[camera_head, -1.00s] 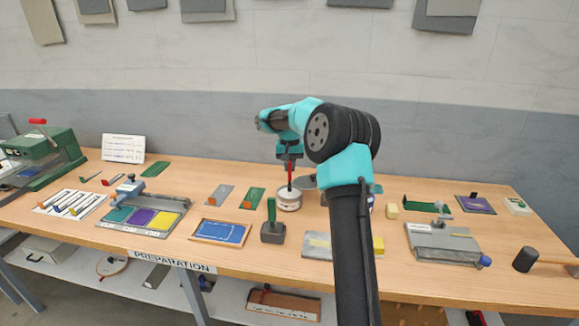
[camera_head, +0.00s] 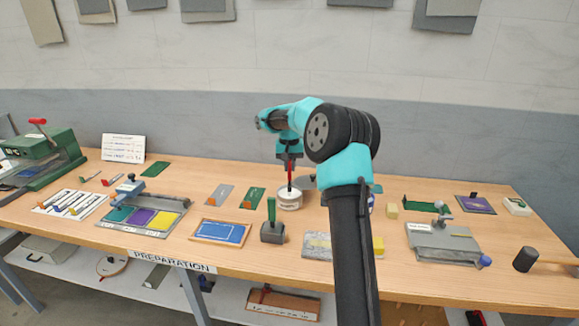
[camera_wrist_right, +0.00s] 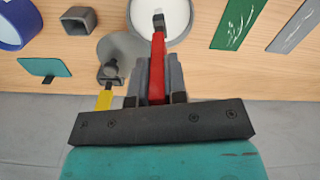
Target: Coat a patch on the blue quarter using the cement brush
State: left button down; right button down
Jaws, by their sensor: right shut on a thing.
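My right gripper (camera_head: 289,160) is shut on the red handle of the cement brush (camera_head: 290,176), which points down. The brush also shows in the right wrist view (camera_wrist_right: 157,70), its dark tip within the round white pot (camera_wrist_right: 165,14). In the head view the brush's lower end is at the mouth of the pot (camera_head: 289,201), and its bristles are hidden. The blue quarter (camera_head: 222,232) lies flat in a wooden frame left of and nearer than the pot, with pale markings on it. My left gripper is not in view.
A grey block with a green handle (camera_head: 272,232) stands between the framed blue piece and the pot. Grey and green cards (camera_head: 250,197) lie left of the pot. A tray of coloured pads (camera_head: 146,219) is farther left. My right arm hides part of the bench's middle.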

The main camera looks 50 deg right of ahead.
jog(key=shift+r, duration=3.4)
